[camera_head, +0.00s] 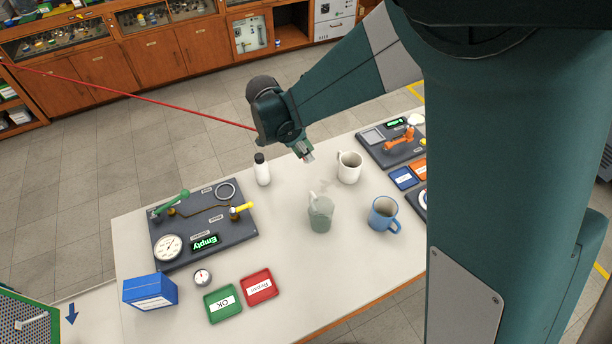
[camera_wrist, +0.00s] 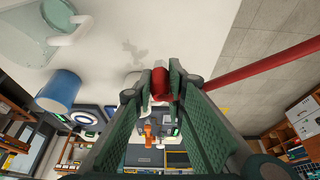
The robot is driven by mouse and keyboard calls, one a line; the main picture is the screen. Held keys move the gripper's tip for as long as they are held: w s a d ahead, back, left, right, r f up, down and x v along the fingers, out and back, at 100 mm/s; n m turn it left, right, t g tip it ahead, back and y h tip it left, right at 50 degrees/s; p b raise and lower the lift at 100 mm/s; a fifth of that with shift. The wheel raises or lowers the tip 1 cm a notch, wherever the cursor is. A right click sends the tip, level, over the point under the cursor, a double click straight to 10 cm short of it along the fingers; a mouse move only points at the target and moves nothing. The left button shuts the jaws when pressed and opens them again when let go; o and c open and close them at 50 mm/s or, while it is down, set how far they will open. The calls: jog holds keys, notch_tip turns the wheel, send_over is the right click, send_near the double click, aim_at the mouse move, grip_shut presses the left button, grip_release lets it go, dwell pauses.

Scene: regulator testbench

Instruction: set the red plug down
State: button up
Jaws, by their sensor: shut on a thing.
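The red plug (camera_wrist: 161,84) is held between the two fingertips of my gripper (camera_wrist: 160,80) in the wrist view. In the head view my gripper (camera_head: 305,152) is above the far part of the white table (camera_head: 290,295), between a white bottle and a white mug, and appears clear of the tabletop. The plug itself is mostly hidden there. A thin red line (camera_head: 130,95) runs from near my wrist to the left edge; a red line (camera_wrist: 262,65) also runs right from beside the plug in the wrist view.
A dark gauge board (camera_head: 235,232) is at left, another (camera_head: 375,152) at right. Green (camera_head: 222,304) and red trays (camera_head: 259,287) lie in front.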

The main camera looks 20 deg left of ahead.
jog(key=shift+f, duration=2.9)
jog(key=shift+f, duration=1.9)
jog(key=shift+f+b, duration=0.1)
jog(key=shift+b, duration=0.25)
jog(key=o, duration=0.9)
jog(key=v, duration=1.2)
jog(key=shift+p, duration=0.4)
